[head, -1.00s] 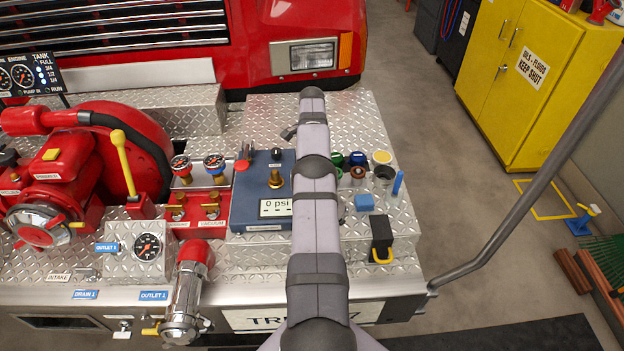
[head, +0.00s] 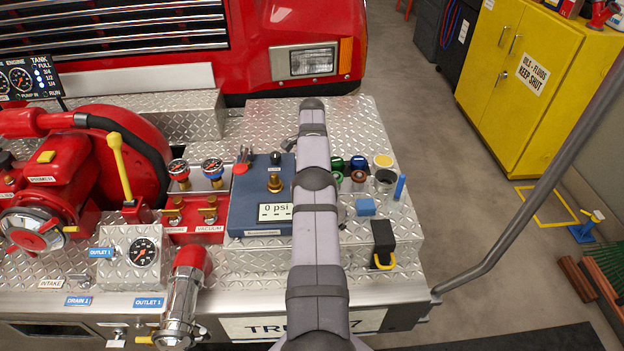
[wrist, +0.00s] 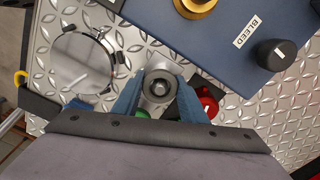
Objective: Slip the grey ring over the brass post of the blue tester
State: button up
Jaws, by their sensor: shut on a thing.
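The blue tester (head: 250,205) stands on the diamond-plate deck, with a "0 psi" display (head: 276,212) on its face. Its brass post (head: 275,183) stands upright and bare on top. In the wrist view, the tester (wrist: 225,50) fills the upper right and the brass post (wrist: 196,6) is cut off at the top edge. My gripper (wrist: 158,92) has its blue fingers shut on the grey ring (wrist: 158,74), seen end-on between the fingertips. The ring is beside the tester's edge, apart from the post. My arm hides the gripper and ring in the head view.
A black knob (wrist: 277,55) stands near the "BLEED" label on the tester. Red pump fittings (head: 208,212) stand left of the tester.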

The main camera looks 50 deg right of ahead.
jog(key=shift+r, duration=0.1)
jog(key=shift+r+p, duration=1.75)
jog(key=shift+r, duration=0.7)
notch_tip(320, 180, up, 6)
jog(key=n+p, duration=0.1)
jog(key=p, duration=0.4)
send_over(274, 175)
jog(key=shift+d+f, duration=0.1)
jog(key=shift+w, duration=0.1)
jog(key=shift+f, duration=0.15)
jog(key=shift+f, duration=0.1)
jog(key=shift+f+b, duration=1.3)
jog(key=shift+f, duration=0.5)
jog(key=shift+f+b, duration=1.25)
jog(key=shift+f, duration=0.55)
